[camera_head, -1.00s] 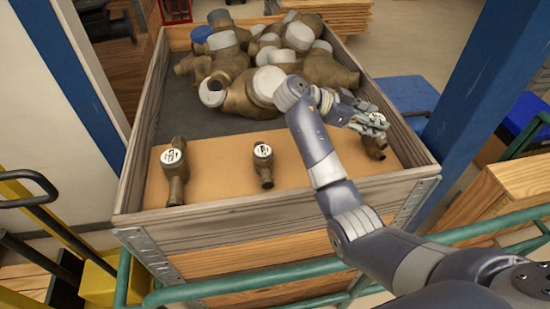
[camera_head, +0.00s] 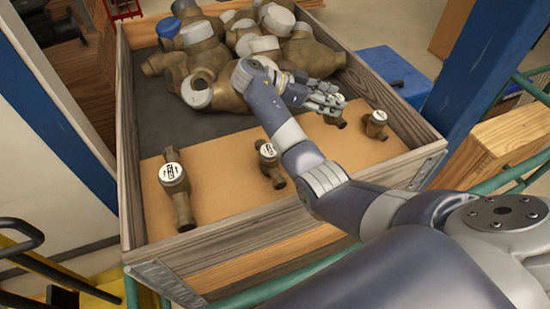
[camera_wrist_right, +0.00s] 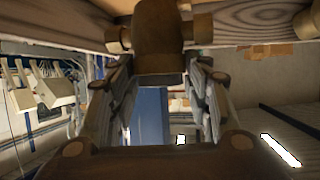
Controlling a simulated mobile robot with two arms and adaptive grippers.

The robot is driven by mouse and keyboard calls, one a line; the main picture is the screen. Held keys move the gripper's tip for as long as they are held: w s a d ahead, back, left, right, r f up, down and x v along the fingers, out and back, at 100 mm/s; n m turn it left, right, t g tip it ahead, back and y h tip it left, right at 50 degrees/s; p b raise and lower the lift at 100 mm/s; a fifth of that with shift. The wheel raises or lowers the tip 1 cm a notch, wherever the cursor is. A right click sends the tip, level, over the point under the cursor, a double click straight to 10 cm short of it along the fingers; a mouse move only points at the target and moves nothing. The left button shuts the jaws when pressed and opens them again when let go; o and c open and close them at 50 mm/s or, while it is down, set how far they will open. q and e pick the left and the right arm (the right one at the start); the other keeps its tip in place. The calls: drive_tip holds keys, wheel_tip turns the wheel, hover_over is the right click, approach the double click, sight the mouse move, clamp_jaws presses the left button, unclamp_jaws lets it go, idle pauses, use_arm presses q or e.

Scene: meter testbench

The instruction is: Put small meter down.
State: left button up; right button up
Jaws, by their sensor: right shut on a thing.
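My right gripper (camera_head: 325,98) is over the right part of the tan board in the crate. It is shut on a small brass meter (camera_head: 335,121), whose lower part shows below the fingers in the head view. In the right wrist view the brass meter (camera_wrist_right: 158,35) sits at the fingertips, its pipe ends to either side. Whether it touches the board is hard to tell. Three other small meters with white dials are on the board: one at left (camera_head: 175,188), one in the middle (camera_head: 270,165), one at right (camera_head: 375,126), close beside the held one. My left gripper is out of view.
The wooden crate (camera_head: 245,237) has raised walls around the tan board (camera_head: 222,180). Large brass meters (camera_head: 205,65) are heaped at its back. Bare board lies between the left and middle meters. A blue post (camera_head: 478,75) stands at right.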

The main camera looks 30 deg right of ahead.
wheel_tip(320, 180, down, 4)
drive_tip(key=shift+s+f, duration=0.1)
drive_tip(key=shift+f, duration=0.05)
wheel_tip(320, 180, down, 5)
drive_tip(key=shift+b, duration=0.6)
drive_tip(key=shift+f, duration=0.45)
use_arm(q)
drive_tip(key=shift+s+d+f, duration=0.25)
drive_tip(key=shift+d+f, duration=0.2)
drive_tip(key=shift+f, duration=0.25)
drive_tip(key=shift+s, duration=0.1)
use_arm(e)
drive_tip(key=o, duration=1.1)
drive_tip(key=shift+f, duration=0.15)
drive_tip(key=shift+c, duration=0.2)
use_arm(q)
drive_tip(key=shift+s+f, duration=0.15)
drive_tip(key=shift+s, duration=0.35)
use_arm(e)
drive_tip(key=o, duration=0.4)
drive_tip(key=shift+c, duration=0.2)
